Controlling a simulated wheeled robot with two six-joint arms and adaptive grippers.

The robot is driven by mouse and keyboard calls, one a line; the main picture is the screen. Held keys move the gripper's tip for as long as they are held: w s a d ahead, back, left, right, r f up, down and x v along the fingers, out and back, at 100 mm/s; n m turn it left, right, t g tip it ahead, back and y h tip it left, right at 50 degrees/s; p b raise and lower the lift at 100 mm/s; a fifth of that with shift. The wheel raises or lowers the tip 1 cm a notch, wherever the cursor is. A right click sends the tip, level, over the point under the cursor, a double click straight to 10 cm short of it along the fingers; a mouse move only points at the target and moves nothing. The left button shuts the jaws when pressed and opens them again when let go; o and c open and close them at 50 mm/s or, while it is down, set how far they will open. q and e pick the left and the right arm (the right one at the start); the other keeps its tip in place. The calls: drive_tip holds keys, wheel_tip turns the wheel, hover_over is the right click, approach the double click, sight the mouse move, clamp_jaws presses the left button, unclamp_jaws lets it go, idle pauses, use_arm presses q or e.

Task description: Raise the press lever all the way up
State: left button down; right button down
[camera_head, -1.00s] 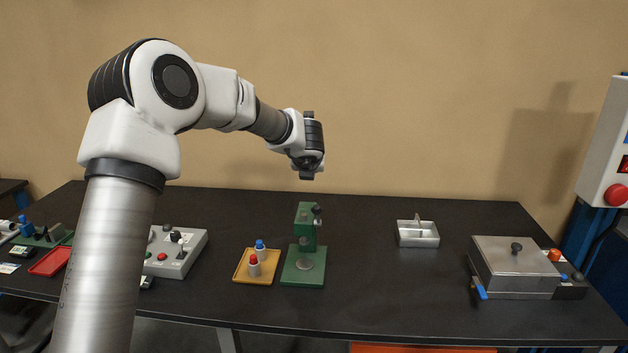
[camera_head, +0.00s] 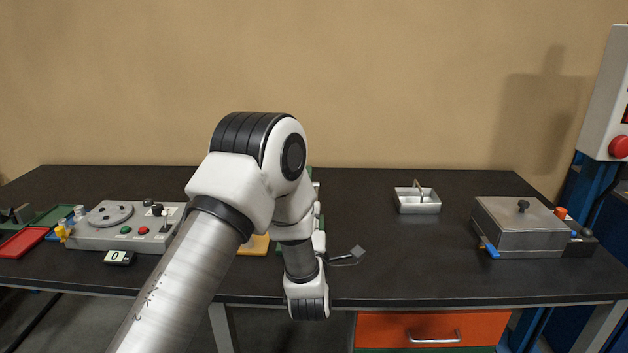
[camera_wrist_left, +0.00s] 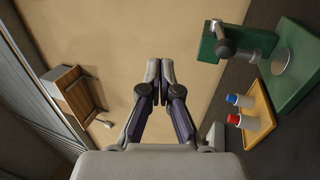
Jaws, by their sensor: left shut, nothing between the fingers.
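The green press (camera_wrist_left: 246,43) shows at the upper right of the left wrist view, turned on its side, with its base (camera_wrist_left: 308,70) and a round metal plate. A dark lever knob (camera_wrist_left: 222,32) with a grey part beside it is on the press; the lever's exact angle is hard to tell. In the head view my left arm hides most of the press. My left gripper (camera_wrist_left: 160,68) is shut and empty, its fingertips together, apart from the press. In the head view it reaches right from the wrist (camera_head: 350,256), near the table's front. My right gripper is not in view.
A yellow tray (camera_wrist_left: 266,108) with blue-capped and red-capped bottles stands beside the press. A control box (camera_head: 125,238) is at left. A metal bin (camera_head: 418,207) and a lidded metal box (camera_head: 522,235) are at right. The table between arm and bin is clear.

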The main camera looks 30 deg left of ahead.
use_arm(q)
drive_tip(key=p+x, duration=0.4)
drive_tip(key=x, duration=0.7)
drive_tip(key=shift+w+a+r, duration=0.1)
drive_tip(key=shift+w+a, duration=0.1)
drive_tip(key=shift+a, duration=0.05)
drive_tip(key=shift+w+a, duration=0.15)
drive_tip(key=shift+w, duration=0.15)
drive_tip(key=shift+s, duration=0.15)
idle(0.4)
